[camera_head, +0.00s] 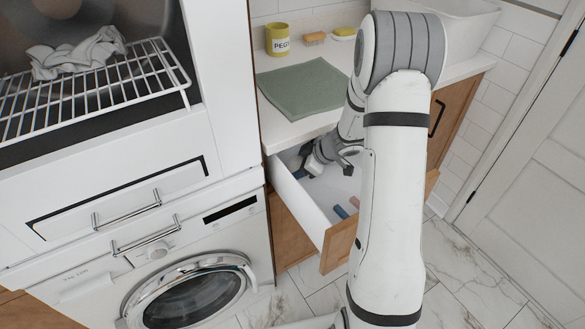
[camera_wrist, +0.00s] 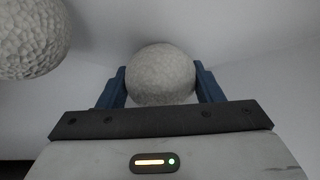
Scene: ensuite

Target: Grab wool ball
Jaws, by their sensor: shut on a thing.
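In the wrist view a round, off-white, textured wool ball (camera_wrist: 160,74) sits between the two blue fingers of my gripper (camera_wrist: 161,85). The fingers are shut on it, one on each side. A second, similar ball (camera_wrist: 28,38) shows at the upper left of the wrist view, apart from the gripper. In the head view my gripper (camera_head: 328,160) is down inside the open drawer (camera_head: 325,207), near its back left. The held ball cannot be made out in the head view.
A blue item (camera_head: 340,211) and a reddish item (camera_head: 354,202) lie near the drawer's front. Above is the counter with a green mat (camera_head: 302,88) and a yellow cup (camera_head: 277,40). A washing machine (camera_head: 195,297) stands at the left, a door (camera_head: 530,190) at the right.

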